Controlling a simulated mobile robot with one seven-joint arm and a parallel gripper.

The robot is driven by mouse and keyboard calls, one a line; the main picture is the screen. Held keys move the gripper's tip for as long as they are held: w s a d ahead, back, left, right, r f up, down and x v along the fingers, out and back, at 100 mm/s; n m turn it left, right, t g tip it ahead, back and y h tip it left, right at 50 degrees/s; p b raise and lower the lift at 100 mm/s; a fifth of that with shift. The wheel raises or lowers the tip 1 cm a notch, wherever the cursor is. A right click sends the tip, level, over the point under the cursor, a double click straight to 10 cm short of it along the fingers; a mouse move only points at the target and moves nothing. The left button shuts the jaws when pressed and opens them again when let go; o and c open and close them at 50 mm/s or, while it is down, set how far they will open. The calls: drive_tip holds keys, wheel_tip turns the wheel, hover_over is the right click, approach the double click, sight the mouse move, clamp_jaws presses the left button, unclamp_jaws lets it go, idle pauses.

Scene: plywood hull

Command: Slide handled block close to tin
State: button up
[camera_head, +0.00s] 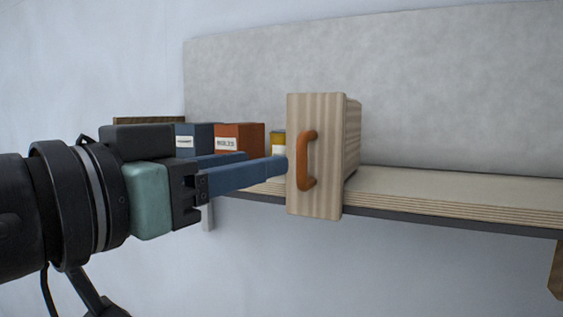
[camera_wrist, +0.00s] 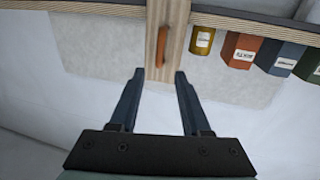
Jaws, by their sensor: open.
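The handled block (camera_head: 325,185) is a tall pale wooden block with an orange-brown handle (camera_head: 306,160) on its front face, standing upright at the shelf's front edge. It also shows in the wrist view (camera_wrist: 177,32), with its handle (camera_wrist: 162,46) upright in the picture. The tin (camera_head: 278,140) is yellow with a white label and is partly hidden behind my fingers and the block. In the wrist view the tin (camera_wrist: 202,40) stands just right of the block, with a narrow gap. My gripper (camera_head: 274,162) is open and empty. Its blue fingertips (camera_wrist: 158,74) point at the block's front, one either side of the handle line.
A red labelled box (camera_head: 239,138) and a dark blue box (camera_head: 195,135) stand beyond the tin; a further olive box (camera_wrist: 307,65) shows in the wrist view. The plywood shelf (camera_head: 450,192) is clear right of the block in the head view. A grey panel (camera_head: 430,80) stands behind.

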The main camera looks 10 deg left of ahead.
drive_tip(key=shift+v, duration=1.5)
drive_tip(key=shift+d, duration=0.1)
drive_tip(key=w+d+f+n+t+y+b, duration=0.2)
drive_tip(key=w+d+f+n+t+b, duration=0.1)
drive_tip(key=w+f+t+b, duration=0.15)
drive_tip(key=s+d+f+n+t+y+b, duration=0.2)
drive_tip(key=s+d+t+y+b, duration=0.4)
drive_tip(key=s+t+b, duration=0.1)
drive_tip(key=shift+s+n+y, duration=0.4)
drive_tip(key=shift+s, duration=0.35)
drive_tip(key=shift+a, duration=0.1)
idle(0.7)
